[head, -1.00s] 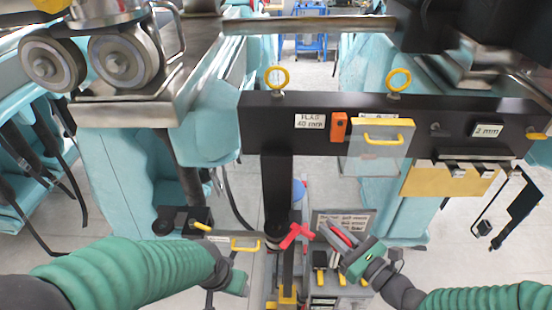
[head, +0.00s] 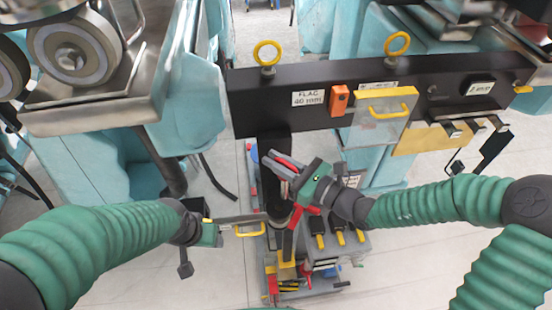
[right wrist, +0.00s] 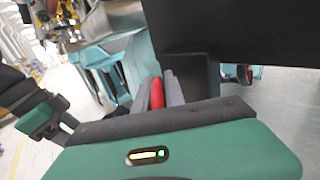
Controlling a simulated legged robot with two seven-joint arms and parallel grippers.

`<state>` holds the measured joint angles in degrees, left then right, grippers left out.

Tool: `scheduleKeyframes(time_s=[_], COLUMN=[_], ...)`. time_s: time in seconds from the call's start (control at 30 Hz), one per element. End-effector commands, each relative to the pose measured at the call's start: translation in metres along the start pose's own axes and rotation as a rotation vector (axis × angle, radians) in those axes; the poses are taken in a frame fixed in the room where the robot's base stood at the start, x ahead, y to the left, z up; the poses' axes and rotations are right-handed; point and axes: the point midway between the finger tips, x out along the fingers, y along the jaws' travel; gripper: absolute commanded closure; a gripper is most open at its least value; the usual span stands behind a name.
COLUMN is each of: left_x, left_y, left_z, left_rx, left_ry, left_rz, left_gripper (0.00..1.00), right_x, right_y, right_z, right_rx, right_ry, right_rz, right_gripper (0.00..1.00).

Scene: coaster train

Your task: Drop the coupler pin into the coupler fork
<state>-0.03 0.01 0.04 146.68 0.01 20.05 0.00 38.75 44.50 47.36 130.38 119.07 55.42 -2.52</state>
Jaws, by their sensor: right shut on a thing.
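My right gripper (head: 284,162) is shut on a slim red thing (right wrist: 157,92), which may be the coupler pin. Most of it is hidden by the fingers. In the head view, the gripper is raised in front of the black upright post (head: 272,160), below the black crossbar (head: 300,112). In the right wrist view the red thing shows between the fingers (right wrist: 163,80). My left gripper (head: 206,236) is low, beside a grey bar with a yellow handle; its fingers are unclear. I cannot pick out the coupler fork with certainty.
The crossbar carries an orange block (head: 339,100) and a clear plate with a yellow handle (head: 382,128). A wheeled metal carriage (head: 95,95) is at upper left. A grey tool cart (head: 345,245) stands below. Pale floor is open at lower right.

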Motion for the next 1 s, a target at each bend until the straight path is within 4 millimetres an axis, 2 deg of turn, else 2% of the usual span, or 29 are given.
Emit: scheduleKeyframes(time_s=[0.07,0.6,1.0], left_x=[-0.005,0.039,0.039], left_y=[0.0,0.0,0.0], left_z=[-0.001,0.009,0.009], left_rx=[-0.001,-0.001,-0.001], left_ry=[0.0,0.0,0.0], left_rz=[0.0,0.0,0.0], left_gripper=[0.38,0.38,0.38], right_x=[0.002,-0.003,0.0], right_y=[0.002,-0.002,0.001], right_z=[0.004,-0.054,-0.057], right_rx=[0.001,0.002,-0.001], right_ry=[-0.001,-0.005,-0.001], right_rz=[0.001,-0.001,-0.001], right_gripper=[1.0,1.0,1.0])
